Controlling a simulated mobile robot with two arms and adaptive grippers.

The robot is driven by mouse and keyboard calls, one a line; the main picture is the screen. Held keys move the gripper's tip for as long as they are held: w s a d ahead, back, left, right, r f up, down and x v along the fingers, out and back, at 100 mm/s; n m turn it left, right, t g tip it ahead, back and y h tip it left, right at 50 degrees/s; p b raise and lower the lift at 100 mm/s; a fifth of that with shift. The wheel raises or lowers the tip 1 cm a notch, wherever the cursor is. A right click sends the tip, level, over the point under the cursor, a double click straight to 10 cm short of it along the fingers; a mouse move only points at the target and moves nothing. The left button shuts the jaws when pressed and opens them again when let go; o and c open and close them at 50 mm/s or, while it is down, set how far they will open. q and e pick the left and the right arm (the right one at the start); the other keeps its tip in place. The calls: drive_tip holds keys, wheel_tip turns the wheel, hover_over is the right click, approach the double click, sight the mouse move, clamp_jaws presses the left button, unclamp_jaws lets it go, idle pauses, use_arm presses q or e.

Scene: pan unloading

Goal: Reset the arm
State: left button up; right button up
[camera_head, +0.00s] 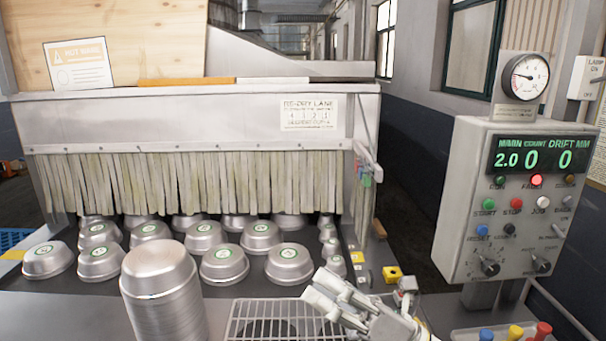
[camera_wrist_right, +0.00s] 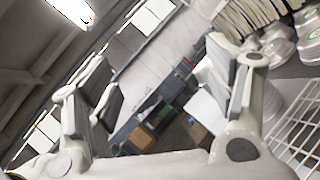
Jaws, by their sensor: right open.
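My right gripper (camera_head: 332,296) is in the lower middle of the head view, above the right part of a wire rack. In the right wrist view my right gripper (camera_wrist_right: 165,100) has its two fingers spread wide with nothing between them. It is tilted, and its camera looks across the room. My left gripper is not in view. Several metal pans (camera_head: 223,265) with round green-and-white labels sit upside down in rows on the conveyor bed. A tall stack of pans (camera_head: 160,290) stands in front, left of the rack.
A machine with a strip curtain (camera_head: 200,182) spans the back. The wire rack (camera_head: 236,312) lies right of the stack. A control panel (camera_head: 515,205) stands at right, with a lit red lamp. A yellow button box (camera_head: 392,274) sits near my right gripper. Coloured knobs (camera_head: 515,332) are at bottom right.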

drive_tip(key=w+d+f+m+t+h, duration=0.3)
drive_tip(key=d+m+t+h, duration=0.9)
drive_tip(key=m, duration=0.8)
drive_tip(key=s+d+f+m+g+h, duration=0.2)
drive_tip(key=d+f+m+g+h, duration=0.15)
drive_tip(key=f+m, duration=0.35)
drive_tip(key=s+d+f+m+g+h, duration=0.25)
drive_tip(key=f+m+h, duration=0.25)
drive_tip(key=f, duration=0.3)
drive_tip(key=s+f+m+g, duration=0.3)
drive_tip(key=s+f+g, duration=0.4)
drive_tip(key=s, duration=0.4)
drive_tip(key=s+f+m+g, duration=0.3)
drive_tip(key=s+f+g, duration=0.3)
drive_tip(key=s+f, duration=0.45)
wheel_tip(320, 180, down, 25)
drive_tip(key=s, duration=0.2)
drive_tip(key=s+d+f+g+b, duration=0.1)
drive_tip(key=s+d+f+g, duration=0.1)
drive_tip(key=s+f, duration=1.5)
drive_tip(key=shift+f+y+b, duration=0.35)
drive_tip(key=shift+f, duration=0.05)
